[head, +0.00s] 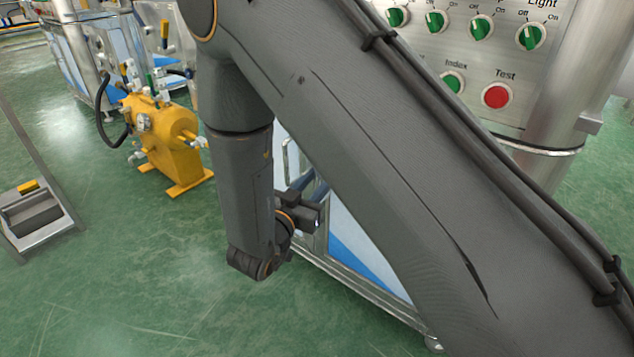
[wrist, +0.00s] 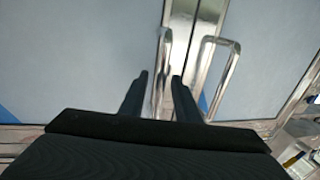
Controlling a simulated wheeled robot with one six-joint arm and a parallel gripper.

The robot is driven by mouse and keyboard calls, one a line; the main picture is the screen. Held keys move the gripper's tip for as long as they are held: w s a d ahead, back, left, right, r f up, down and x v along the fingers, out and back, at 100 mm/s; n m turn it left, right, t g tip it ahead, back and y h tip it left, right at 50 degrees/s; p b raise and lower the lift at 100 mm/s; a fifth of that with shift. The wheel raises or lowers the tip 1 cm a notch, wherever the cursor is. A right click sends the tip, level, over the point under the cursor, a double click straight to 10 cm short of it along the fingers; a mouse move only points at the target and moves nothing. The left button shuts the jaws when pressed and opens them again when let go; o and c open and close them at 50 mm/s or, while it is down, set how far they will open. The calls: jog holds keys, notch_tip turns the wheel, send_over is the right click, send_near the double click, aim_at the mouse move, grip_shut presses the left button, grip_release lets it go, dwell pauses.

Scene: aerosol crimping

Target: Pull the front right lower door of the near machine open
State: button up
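The near machine's lower cabinet shows in the head view, with a white and blue door panel (head: 362,262) mostly behind my arm. In the wrist view, a left door panel (wrist: 80,55) and a right door panel (wrist: 268,65) meet at a metal centre strip. Both look shut. A left handle (wrist: 164,60) and a right handle (wrist: 221,80) flank the seam. My gripper (wrist: 160,76) is open, its fingers pointing at the doors. The left handle's bar appears between the fingertips; contact is not clear. My gripper (head: 314,214) also shows beside the cabinet in the head view.
The control panel (head: 455,60) with green knobs and a red button is above the cabinet at the right. A yellow machine (head: 165,140) stands at the left, and a grey pedal unit (head: 35,215) lies on the floor. Green floor in front of the cabinet is clear.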

grip_shut()
